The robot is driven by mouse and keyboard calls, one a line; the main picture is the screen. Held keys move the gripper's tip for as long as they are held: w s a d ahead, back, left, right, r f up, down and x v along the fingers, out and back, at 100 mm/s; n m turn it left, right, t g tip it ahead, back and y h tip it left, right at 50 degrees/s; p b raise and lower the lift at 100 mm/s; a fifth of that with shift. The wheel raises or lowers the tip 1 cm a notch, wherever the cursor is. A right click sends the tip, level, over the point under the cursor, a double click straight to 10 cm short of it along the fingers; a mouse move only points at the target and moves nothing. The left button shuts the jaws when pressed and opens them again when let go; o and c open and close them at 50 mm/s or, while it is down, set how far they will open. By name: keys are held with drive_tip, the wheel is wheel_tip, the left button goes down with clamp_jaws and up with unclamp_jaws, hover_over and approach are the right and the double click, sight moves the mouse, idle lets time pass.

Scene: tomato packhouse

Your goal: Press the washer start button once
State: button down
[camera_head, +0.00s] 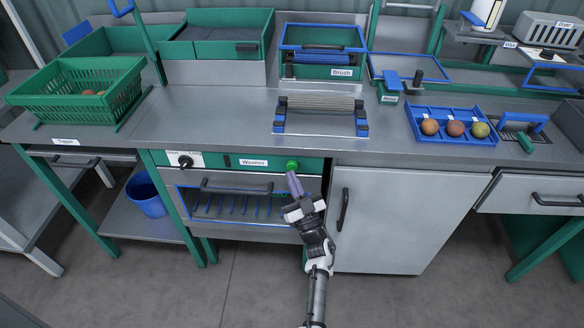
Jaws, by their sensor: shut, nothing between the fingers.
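The washer (225,206) is set under the counter, with a green control strip, a "Washer" label (253,163), a dark knob (185,161) at the left and a barred front door with a handle. The green round start button (292,166) sits at the right end of the strip. My gripper (293,178) is shut and empty, its purple-grey fingertips pointing up at the button from just below. The tips overlap the button's lower edge in this view; I cannot tell whether they touch it.
The grey counter (230,120) overhangs the strip just above. A cabinet door with a dark handle (343,208) stands right of my gripper. A blue bucket (147,194) is on a shelf at left. A blue tray (466,139) with three tomatoes is on the counter. The floor in front is clear.

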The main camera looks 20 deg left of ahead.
drive_tip(key=shift+w+a, duration=0.1)
drive_tip(key=shift+w, duration=0.3)
drive_tip(key=shift+w+a+b, duration=0.15)
drive_tip(key=shift+w+b, duration=0.25)
drive_tip(key=shift+w, duration=0.05)
idle(0.6)
drive_tip(key=shift+s, duration=0.1)
drive_tip(key=shift+s+d+p, duration=0.25)
drive_tip(key=shift+s+p, duration=0.2)
drive_tip(key=shift+s, duration=0.35)
drive_tip(key=shift+s+d+p, duration=0.25)
drive_tip(key=shift+s+p, duration=0.1)
drive_tip(key=shift+s, duration=0.45)
drive_tip(key=shift+s+d+p, duration=0.2)
drive_tip(key=shift+s+p, duration=0.15)
drive_tip(key=shift+s, duration=0.45)
drive_tip(key=shift+s+d+p, duration=0.25)
drive_tip(key=shift+s+p, duration=0.1)
drive_tip(key=shift+s, duration=0.45)
